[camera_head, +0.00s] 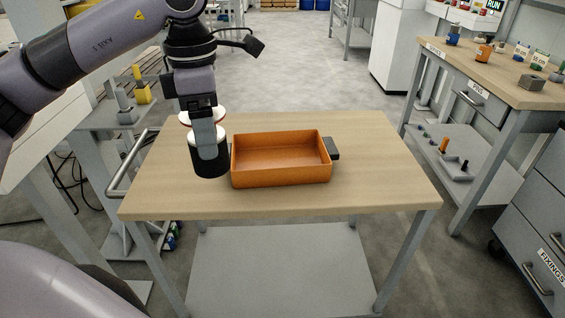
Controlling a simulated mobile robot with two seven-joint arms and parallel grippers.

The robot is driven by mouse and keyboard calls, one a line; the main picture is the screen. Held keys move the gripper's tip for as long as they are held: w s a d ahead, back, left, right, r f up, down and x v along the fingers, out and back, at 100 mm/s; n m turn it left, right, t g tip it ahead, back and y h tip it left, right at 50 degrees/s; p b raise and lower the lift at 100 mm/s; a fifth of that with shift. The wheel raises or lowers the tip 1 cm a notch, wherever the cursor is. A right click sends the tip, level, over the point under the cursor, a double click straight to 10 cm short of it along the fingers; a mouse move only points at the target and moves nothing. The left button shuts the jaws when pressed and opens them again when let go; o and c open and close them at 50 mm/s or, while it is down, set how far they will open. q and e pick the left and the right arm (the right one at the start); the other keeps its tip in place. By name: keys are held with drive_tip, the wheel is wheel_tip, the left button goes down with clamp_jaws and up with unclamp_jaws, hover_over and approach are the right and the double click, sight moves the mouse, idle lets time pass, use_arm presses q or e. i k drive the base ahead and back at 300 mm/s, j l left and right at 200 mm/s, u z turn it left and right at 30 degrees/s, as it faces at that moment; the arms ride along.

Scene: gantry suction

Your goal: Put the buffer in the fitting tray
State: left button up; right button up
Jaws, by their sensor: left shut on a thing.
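The orange fitting tray (282,179) is in the middle of the table, open at the top and empty, with a dark block-like handle on its right side. My left gripper (207,152) points down just left of the tray. It is shut on the buffer (219,166), a black cylinder with a pale upper part and pale, red-edged discs above. The gripper finger hides part of the buffer's front. The buffer is upright beside the tray's left wall; I cannot tell whether its base touches the table. My right gripper is not in view.
The wooden table (375,165) is bare to the right of the tray and along its front edge. A metal rail handle (125,172) is at its left end. A workbench (510,78) with small parts stands at the right, beside a grey drawer cabinet (532,235).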

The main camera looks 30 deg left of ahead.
sight(279, 164)
drive_tip(key=i, duration=0.85)
